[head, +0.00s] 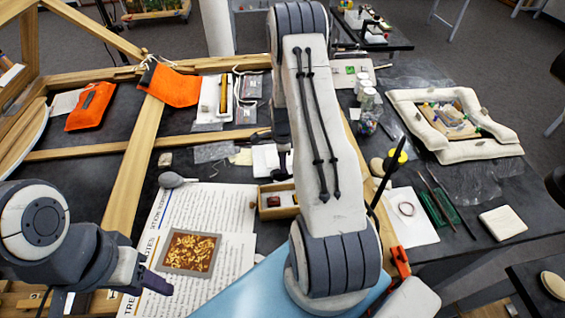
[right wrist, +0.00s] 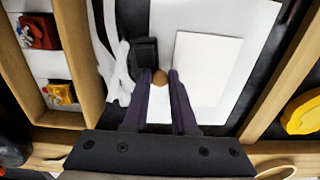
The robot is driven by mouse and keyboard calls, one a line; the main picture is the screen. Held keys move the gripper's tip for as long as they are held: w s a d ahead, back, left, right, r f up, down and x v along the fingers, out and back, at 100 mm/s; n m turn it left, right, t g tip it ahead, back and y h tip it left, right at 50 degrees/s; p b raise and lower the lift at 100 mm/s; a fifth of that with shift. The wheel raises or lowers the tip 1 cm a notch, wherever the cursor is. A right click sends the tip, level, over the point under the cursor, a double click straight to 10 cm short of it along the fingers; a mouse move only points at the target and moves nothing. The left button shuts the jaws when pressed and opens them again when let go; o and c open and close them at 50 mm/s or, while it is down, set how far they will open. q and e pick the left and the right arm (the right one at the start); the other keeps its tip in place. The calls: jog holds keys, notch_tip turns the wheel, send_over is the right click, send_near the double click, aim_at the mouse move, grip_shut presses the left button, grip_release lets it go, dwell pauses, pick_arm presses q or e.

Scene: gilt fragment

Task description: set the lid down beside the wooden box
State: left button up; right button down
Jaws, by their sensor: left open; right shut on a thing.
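The small wooden box (head: 278,201) sits on the table at the middle of the head view, with a dark red piece inside; my right arm hides part of its right side. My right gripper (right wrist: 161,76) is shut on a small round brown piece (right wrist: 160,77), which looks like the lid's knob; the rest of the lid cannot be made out. In the head view my own arm hides most of that gripper, beyond the box. My left gripper (head: 152,274) is open and empty at the lower left, near the gilt fragment (head: 190,251).
In the right wrist view a white square (right wrist: 207,68) and a dark block (right wrist: 145,51) lie near the fingertips. Wooden bars (head: 135,165) cross the table at left. A padded ring (head: 420,120) lies at right.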

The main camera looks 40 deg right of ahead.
jog(key=c, duration=0.7)
grip_release()
notch_tip(320, 180, up, 11)
jog(key=b, duration=0.3)
jog(key=a+r+n, duration=0.3)
jog(key=a+n, duration=0.1)
jog(key=a, duration=0.3)
jog(key=a+r+n, duration=0.3)
jog(key=a+n, duration=0.1)
jog(key=a, duration=0.3)
jog(key=s+a+r+n, duration=0.2)
jog(key=s+a+n, duration=0.15)
jog(key=a, duration=0.25)
jog(key=s+a+r+n, duration=0.2)
jog(key=s+a+n, duration=0.1)
jog(key=a+n, duration=0.25)
jog(key=s+a+n, duration=0.3)
jog(key=s+n, duration=0.2)
jog(key=s+a+r+n, duration=0.1)
jog(key=s+a+n, duration=0.2)
jog(key=s+n, duration=0.2)
jog(key=s+a+r+n+y, duration=0.1)
jog(key=s+a+n, duration=0.2)
jog(key=s, duration=0.3)
jog(key=shift+s+a+n, duration=0.25)
jog(key=shift+n, duration=0.65)
